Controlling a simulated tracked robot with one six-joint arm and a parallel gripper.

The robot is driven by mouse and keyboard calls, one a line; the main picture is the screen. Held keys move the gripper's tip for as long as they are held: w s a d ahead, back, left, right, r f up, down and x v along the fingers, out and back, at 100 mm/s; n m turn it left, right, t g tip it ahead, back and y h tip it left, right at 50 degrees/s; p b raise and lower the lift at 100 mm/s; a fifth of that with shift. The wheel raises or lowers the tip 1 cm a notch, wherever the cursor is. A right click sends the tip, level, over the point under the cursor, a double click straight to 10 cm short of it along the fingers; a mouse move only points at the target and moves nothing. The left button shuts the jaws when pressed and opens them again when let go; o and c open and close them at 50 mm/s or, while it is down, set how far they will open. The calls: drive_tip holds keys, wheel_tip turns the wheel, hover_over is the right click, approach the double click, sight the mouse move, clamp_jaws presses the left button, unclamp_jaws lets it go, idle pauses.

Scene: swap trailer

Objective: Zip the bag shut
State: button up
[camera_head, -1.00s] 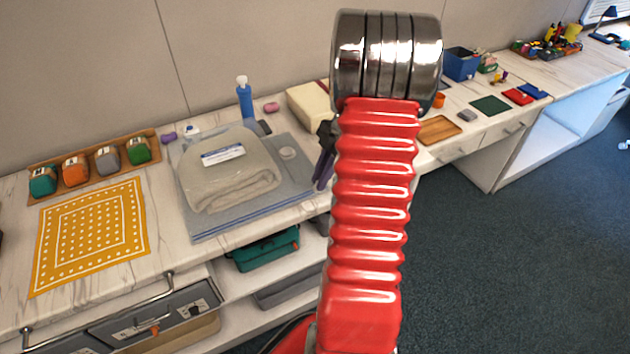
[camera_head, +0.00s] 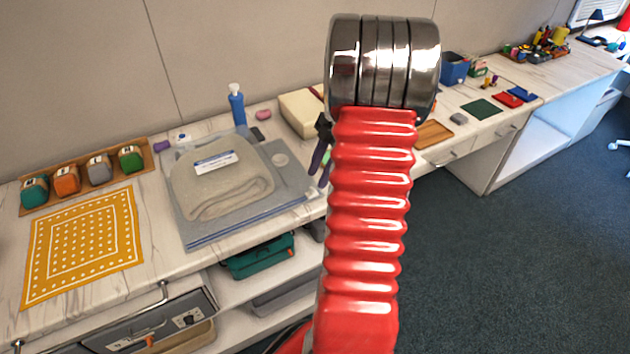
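A flat, clear bluish bag (camera_head: 260,228) lies on the worktop. A folded beige cloth (camera_head: 225,185) with a white label (camera_head: 215,162) lies in or on it; which of these I cannot tell. A layered edge runs along the bag's front side. I cannot make out the zip slider. My gripper (camera_head: 321,160), dark with purple fingers, shows only partly beside my red arm, by the bag's right edge. My arm hides much of it, and whether its fingers are open or shut is unclear.
A yellow dotted cloth (camera_head: 85,243) and a tray of several coloured rolls (camera_head: 83,177) lie left of the bag. A blue bottle (camera_head: 237,106) and a cream box (camera_head: 301,113) stand behind. A teal case (camera_head: 260,256) sits on the shelf below.

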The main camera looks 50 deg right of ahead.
drive_tip(key=v, duration=0.9)
drive_tip(key=shift+r, duration=0.35)
drive_tip(key=shift+d, duration=0.1)
drive_tip(key=s+a+r+m+t+h, duration=0.1)
drive_tip(key=a+m, duration=0.3)
drive_tip(key=a, duration=0.9)
drive_tip(key=s+a+r+m+t+h, duration=0.1)
drive_tip(key=s+a+r+m, duration=0.2)
drive_tip(key=a, duration=1)
drive_tip(key=s+a+r+m+t+h, duration=0.2)
drive_tip(key=a+m, duration=0.4)
drive_tip(key=a, duration=0.7)
drive_tip(key=shift+a+r+m, duration=0.2)
drive_tip(key=shift+a+m, duration=0.2)
